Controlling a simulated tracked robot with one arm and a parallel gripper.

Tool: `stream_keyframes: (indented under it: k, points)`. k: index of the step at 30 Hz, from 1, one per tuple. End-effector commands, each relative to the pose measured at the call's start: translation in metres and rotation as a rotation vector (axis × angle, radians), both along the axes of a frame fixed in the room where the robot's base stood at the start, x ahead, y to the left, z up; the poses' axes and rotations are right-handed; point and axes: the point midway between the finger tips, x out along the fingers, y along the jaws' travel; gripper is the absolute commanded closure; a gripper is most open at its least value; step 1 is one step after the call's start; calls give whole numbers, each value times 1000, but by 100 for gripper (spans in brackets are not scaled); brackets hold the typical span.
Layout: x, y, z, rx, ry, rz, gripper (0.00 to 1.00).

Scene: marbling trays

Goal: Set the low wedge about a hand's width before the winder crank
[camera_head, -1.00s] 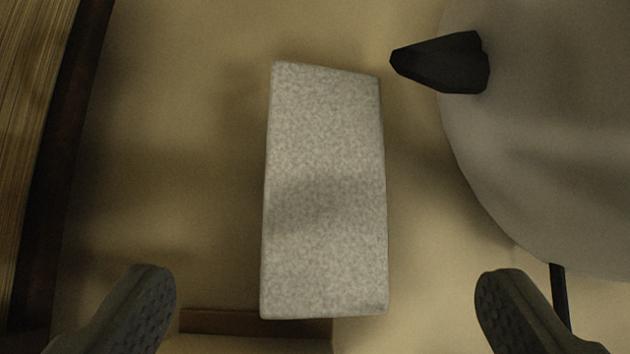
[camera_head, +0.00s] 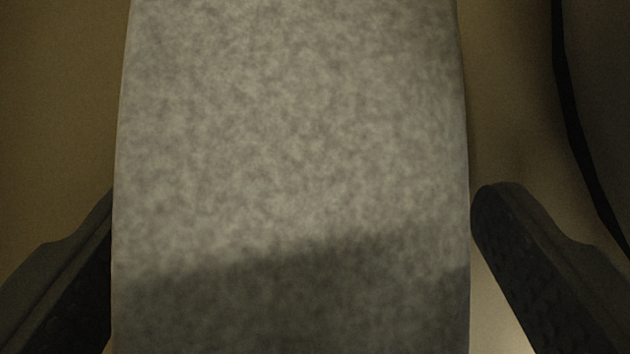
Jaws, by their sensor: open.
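A grey speckled block (camera_head: 290,140), which I take to be the low wedge, fills the middle of the view, and its far end is cut off by the top edge. My gripper (camera_head: 290,250) is open, with one finger on each side of the block. The left finger's tip is partly hidden behind the block's left edge. The right finger's tip is right beside the block's right edge, and I cannot tell whether it touches. A shadow lies across the block's near part. I cannot make out the winder crank.
A tan surface (camera_head: 60,110) shows on both sides of the block. A dark curved edge (camera_head: 575,120) runs down the right side, with a dark area beyond it. The strip left of the block looks clear.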

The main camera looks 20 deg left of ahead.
Motion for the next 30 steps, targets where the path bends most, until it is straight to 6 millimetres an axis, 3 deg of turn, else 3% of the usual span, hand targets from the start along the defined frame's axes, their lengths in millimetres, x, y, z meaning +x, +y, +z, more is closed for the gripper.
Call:
stream_keyframes:
  k: [8,13,15,23,30]
  points:
    - [2,1,-2,0,-1,0,17]
    - [2,1,-1,0,-1,0,65]
    - [2,1,-1,1,-2,0,71]
    - [2,0,2,1,-2,0,71]
    - [4,0,40,0,-8,0,71]
